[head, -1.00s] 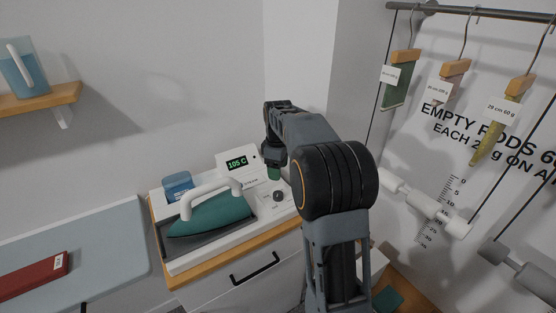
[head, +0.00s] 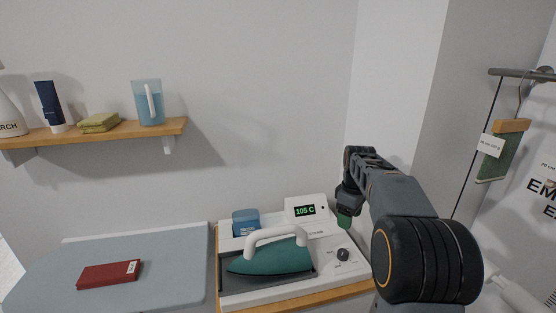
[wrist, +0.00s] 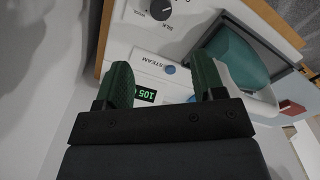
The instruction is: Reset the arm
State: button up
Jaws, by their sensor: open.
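My gripper (wrist: 165,82) shows in the wrist view with its two green fingers apart and nothing between them. It points down over the iron station's white panel, near the lit display. In the head view my gripper (head: 345,217) hangs beside the right part of the station, partly hidden by my own arm. The teal iron (head: 268,258) with its white handle rests on the station (head: 335,244), left of my gripper. Whether the fingers touch the station cannot be told.
A display (head: 305,211) reads 105 C. A dark knob (head: 343,254) sits on the station. At left, a red box (head: 108,275) lies on the ironing board (head: 180,258). A shelf (head: 160,128) holds a blue jug (head: 147,103). A hanging rail (head: 520,74) is at right.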

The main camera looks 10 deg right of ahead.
jog(key=s+a+f+m+t, duration=0.2)
jog(key=s+a+m, duration=0.2)
jog(key=s, duration=0.7)
jog(key=s+a+f+m+t, duration=0.1)
jog(key=s+a+f+m, duration=0.1)
jog(key=s+a+m, duration=0.2)
jog(key=s+a, duration=0.3)
jog(key=s, duration=0.4)
jog(key=shift+a+f+m+t, duration=0.2)
jog(key=shift+f+m+t, duration=0.1)
jog(key=shift+t, duration=0.1)
jog(key=shift+c, duration=0.4)
